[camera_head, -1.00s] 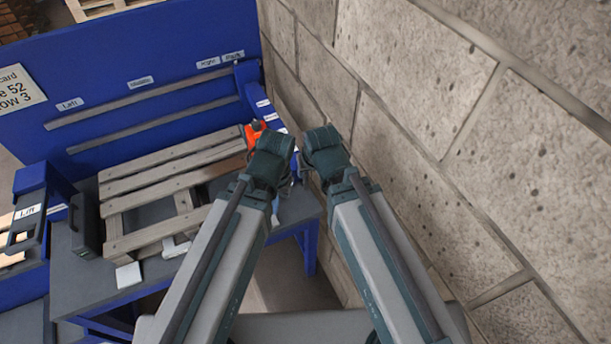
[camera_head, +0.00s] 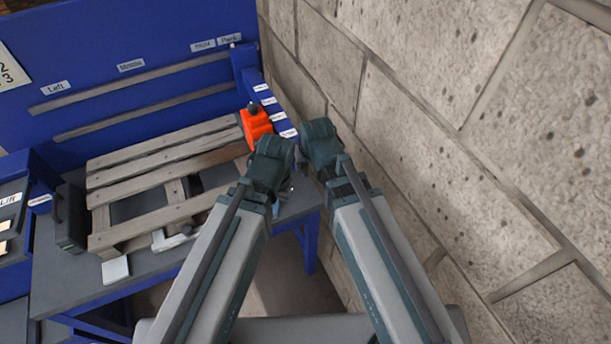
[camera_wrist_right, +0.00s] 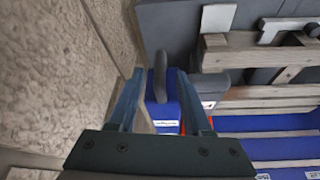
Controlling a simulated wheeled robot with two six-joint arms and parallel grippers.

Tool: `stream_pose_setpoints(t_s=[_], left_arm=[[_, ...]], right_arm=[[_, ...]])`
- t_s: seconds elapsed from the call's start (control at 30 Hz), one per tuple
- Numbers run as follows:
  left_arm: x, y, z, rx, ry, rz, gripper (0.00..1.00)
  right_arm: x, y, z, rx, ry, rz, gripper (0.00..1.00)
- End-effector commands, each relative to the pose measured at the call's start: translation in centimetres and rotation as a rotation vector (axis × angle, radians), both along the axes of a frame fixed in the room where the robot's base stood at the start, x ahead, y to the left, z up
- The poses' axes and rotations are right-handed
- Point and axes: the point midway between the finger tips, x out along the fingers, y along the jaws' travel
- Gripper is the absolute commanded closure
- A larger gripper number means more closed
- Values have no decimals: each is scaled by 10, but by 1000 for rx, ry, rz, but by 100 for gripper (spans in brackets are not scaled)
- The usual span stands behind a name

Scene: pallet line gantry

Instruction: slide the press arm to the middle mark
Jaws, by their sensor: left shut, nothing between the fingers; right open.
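The blue press arm (camera_head: 262,88) stands at the right end of the slotted back panel (camera_head: 150,66), below the Right and Park labels. An orange block with a dark knob (camera_head: 256,124) is on its side. The Middle label (camera_head: 131,65) is further left on the panel. My left gripper (camera_head: 272,160) is in front of the orange block in the picture; its fingertips are hidden. My right gripper (camera_head: 318,140) is beside the wall, right of the press arm. In the right wrist view its open fingers (camera_wrist_right: 160,100) are on either side of a dark handle (camera_wrist_right: 160,75) and blue part, with no visible grip.
A wooden pallet (camera_head: 160,160) lies on the grey table, left of my arms. A stone wall (camera_head: 430,110) stands close on the right. A dark upright block (camera_head: 70,217) and a white plate (camera_head: 115,269) are at the table's left and front.

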Motion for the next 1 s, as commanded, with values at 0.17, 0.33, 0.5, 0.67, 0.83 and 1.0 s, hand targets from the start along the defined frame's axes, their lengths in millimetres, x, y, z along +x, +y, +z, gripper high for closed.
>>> stream_pose_setpoints(t_s=[0.17,0.33,0.5,0.67,0.83,1.0], left_arm=[[0,0,-30,1,0,-5,100],[0,0,-40,1,0,-6,100],[0,0,-39,1,0,-6,100],[0,0,-39,1,0,-6,100],[0,0,-39,1,0,-6,100],[0,0,-39,1,0,-6,100]], right_arm=[[11,2,-30,0,0,0,50],[16,3,-40,0,0,0,50],[16,3,-39,0,0,0,50],[16,3,-39,0,0,0,56],[16,3,-39,0,0,0,86],[16,3,-39,0,0,0,100]])
